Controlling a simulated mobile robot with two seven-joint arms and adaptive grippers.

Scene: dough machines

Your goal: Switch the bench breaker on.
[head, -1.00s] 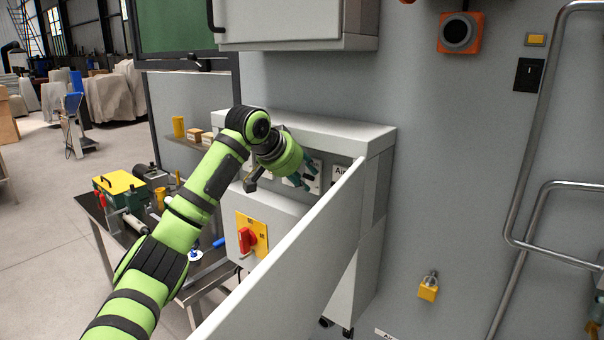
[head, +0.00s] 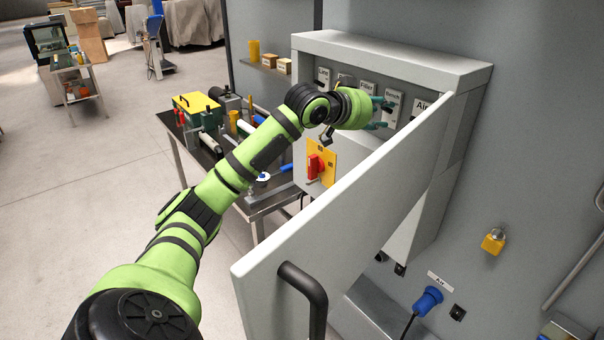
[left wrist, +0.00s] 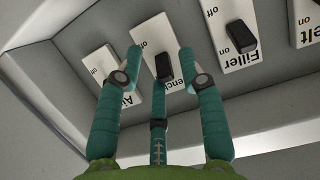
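The bench breaker (head: 391,105) is a white plate with a black toggle inside the grey cabinet, between the Filler and Air plates. It also shows in the left wrist view (left wrist: 163,67), its label partly covered by a finger. I cannot tell its toggle position for sure. My left gripper (head: 383,112) is at this plate. In the left wrist view its teal fingers (left wrist: 160,75) are spread apart, in front of and around the bench toggle, holding nothing. Contact is unclear.
The cabinet door (head: 350,210) stands open just right of my left arm, with a dark handle (head: 305,290). A red rotary switch (head: 315,167) on yellow sits below my left wrist. The Filler plate (left wrist: 225,40) and Air plate (left wrist: 105,70) flank the breaker closely.

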